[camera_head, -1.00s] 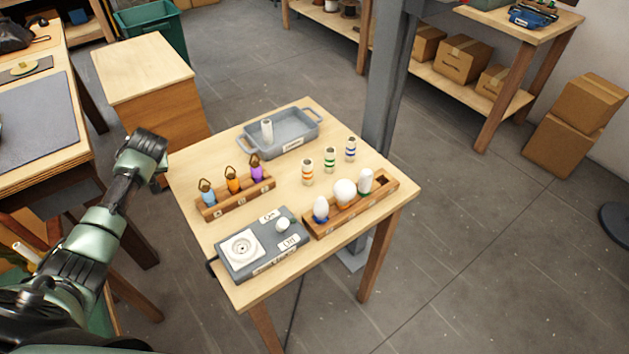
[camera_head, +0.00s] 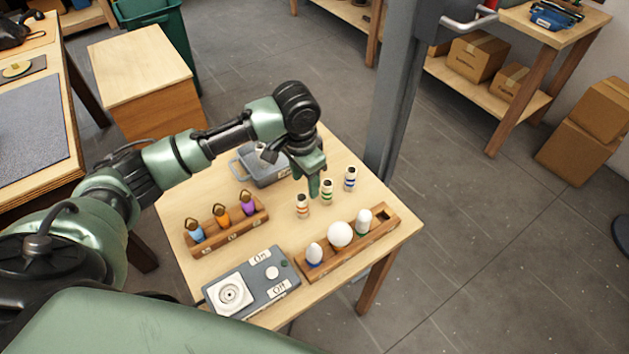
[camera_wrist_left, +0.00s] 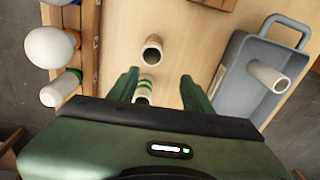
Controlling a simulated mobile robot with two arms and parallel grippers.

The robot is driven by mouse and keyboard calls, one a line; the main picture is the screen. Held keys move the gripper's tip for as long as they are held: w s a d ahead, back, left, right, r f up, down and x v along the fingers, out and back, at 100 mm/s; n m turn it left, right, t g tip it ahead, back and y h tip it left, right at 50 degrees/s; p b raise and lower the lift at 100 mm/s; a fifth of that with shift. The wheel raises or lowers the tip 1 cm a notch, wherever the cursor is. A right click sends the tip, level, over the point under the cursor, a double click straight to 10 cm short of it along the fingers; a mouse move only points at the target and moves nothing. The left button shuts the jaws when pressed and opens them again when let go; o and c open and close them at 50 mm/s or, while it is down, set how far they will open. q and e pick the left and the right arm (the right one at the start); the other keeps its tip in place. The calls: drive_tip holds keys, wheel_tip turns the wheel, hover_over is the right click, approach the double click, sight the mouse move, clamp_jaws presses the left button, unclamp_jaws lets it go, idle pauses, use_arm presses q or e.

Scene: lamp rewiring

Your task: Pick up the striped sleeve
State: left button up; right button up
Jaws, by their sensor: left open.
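Three striped sleeves stand upright on the small table: one with orange stripes (camera_head: 303,206), one with green stripes (camera_head: 327,191) and one with blue stripes (camera_head: 350,178). My left gripper (camera_head: 314,188) is just above the sleeves, pointing down, open and empty. In the left wrist view, the green-striped sleeve (camera_wrist_left: 145,88) shows near the left finger of my left gripper (camera_wrist_left: 160,80), between the fingers. The orange-striped sleeve (camera_wrist_left: 152,52) stands beyond it; its stripes are hard to see there. The blue-striped sleeve is hidden in that view. My right gripper is not in view.
A wooden bulb rack (camera_head: 349,250) with white bulbs stands in front of the sleeves. A grey tray (camera_wrist_left: 238,95) with a plain pale sleeve (camera_wrist_left: 268,77) is behind, partly covered by my arm. A rack of coloured pieces (camera_head: 228,232) and a switch box (camera_head: 252,284) are on the left.

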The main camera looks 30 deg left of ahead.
sight(302, 208)
use_arm(q)
drive_tip(key=shift+m+g, duration=0.4)
drive_tip(key=s+f, duration=0.2)
drive_tip(key=s+f+p, duration=0.1)
drive_tip(key=shift+s+d, duration=0.25)
drive_tip(key=shift+s, duration=0.1)
drive_tip(key=shift+w+f+p, duration=0.25)
drive_tip(key=shift+f+p, duration=0.1)
drive_tip(key=shift+f, duration=0.25)
drive_tip(key=shift+w+f+p, duration=0.25)
drive_tip(key=shift+f+p, duration=0.05)
drive_tip(key=shift+f, duration=0.3)
wheel_tip(302, 208, down, 2)
drive_tip(key=shift+a+f, duration=0.1)
drive_tip(key=shift+a, duration=0.05)
drive_tip(key=shift+f, duration=0.2)
clamp_jaws()
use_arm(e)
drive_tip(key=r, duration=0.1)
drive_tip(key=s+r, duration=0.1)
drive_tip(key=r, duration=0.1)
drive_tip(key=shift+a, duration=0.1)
